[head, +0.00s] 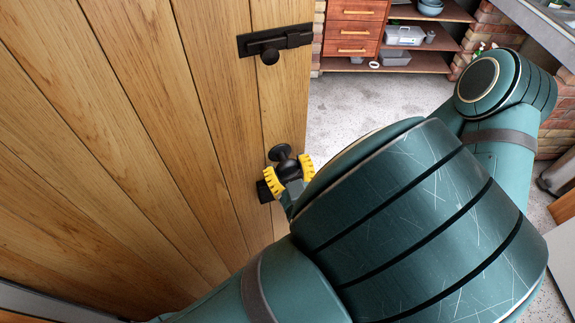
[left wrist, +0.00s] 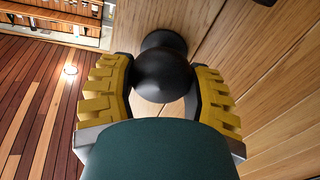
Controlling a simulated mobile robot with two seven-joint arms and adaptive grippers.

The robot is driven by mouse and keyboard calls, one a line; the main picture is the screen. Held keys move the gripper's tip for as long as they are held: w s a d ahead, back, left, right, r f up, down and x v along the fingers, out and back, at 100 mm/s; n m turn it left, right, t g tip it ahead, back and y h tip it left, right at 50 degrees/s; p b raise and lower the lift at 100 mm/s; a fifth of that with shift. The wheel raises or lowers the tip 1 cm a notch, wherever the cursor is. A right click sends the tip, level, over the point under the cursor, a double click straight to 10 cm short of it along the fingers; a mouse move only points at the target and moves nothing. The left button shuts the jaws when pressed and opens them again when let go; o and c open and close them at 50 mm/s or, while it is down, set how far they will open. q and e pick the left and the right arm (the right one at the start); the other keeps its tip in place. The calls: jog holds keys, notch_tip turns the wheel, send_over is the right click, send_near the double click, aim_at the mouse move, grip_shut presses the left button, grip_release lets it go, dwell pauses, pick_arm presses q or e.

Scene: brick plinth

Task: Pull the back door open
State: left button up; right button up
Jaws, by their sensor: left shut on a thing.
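The wooden plank door (head: 150,120) fills the left of the head view, and its free edge runs down near the middle. It also shows on the right of the left wrist view (left wrist: 265,95). A dark round knob (head: 280,152) sits near that edge. My left gripper (head: 289,174) is shut on the knob, with yellow ribbed fingers on either side of it. In the left wrist view the black knob (left wrist: 163,75) lies between the two fingers. My left arm hides the lower part of the door edge. My right gripper is not in view.
A black slide bolt (head: 275,42) is on the door above the knob. Past the door's edge, a gap shows grey speckled floor (head: 370,105), a wooden drawer cabinet (head: 352,30) and shelves with boxes. Brick wall and a counter (head: 540,25) are at the right.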

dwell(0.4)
pick_arm(q)
jog(key=o, duration=1.3)
jog(key=shift+s, duration=0.1)
jog(key=shift+o, duration=0.2)
jog(key=shift+r, duration=0.1)
send_near(280, 117)
jog(key=x, duration=0.4)
jog(key=shift+w+a, duration=0.15)
jog(key=shift+w, duration=0.25)
